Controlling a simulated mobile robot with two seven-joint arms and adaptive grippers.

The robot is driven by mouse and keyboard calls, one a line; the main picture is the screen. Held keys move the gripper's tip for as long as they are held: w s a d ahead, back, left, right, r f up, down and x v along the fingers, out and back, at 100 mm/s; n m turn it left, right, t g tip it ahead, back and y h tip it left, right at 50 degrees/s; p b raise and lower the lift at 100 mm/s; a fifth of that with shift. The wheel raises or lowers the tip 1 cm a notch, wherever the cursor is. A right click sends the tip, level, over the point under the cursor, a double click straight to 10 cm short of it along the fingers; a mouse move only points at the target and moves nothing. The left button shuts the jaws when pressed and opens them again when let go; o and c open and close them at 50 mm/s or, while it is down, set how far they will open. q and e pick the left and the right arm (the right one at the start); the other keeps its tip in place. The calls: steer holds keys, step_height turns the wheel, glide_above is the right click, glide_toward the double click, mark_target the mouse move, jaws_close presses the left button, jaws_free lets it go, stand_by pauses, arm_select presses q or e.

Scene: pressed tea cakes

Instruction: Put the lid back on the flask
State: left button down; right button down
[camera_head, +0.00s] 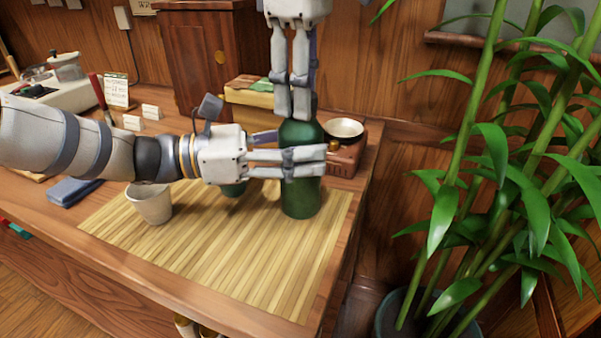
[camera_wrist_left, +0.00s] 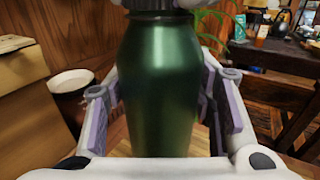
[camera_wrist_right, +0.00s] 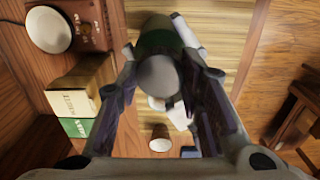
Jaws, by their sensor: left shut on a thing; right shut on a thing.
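The dark green flask (camera_head: 299,202) stands upright on the bamboo mat (camera_head: 208,270). My left gripper (camera_head: 318,160) reaches in from the left and is shut around the flask's body; the left wrist view shows the green body (camera_wrist_left: 160,90) between its fingers. My right gripper (camera_head: 292,112) points down from above and is shut on the pale grey lid (camera_wrist_right: 158,76). The lid is at the flask's top, in line with it. The right fingers hide the lid in the head view, and I cannot tell whether it is fully seated.
A white cup (camera_head: 150,204) stands on the mat's left part, and a small green cup (camera_head: 234,189) is partly hidden behind my left gripper. A wooden box with a pale dish (camera_head: 343,129) is behind the flask. A potted plant (camera_head: 470,190) stands right of the table. The mat's front is clear.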

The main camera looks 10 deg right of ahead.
steer(key=c, duration=1)
jaws_free()
steer(key=shift+c, duration=0.2)
step_height(320, 180, up, 8)
steer(key=shift+f, duration=0.2)
arm_select(q)
steer(key=c, duration=0.6)
jaws_free()
steer(key=shift+c, duration=0.2)
steer(key=shift+a, duration=0.1)
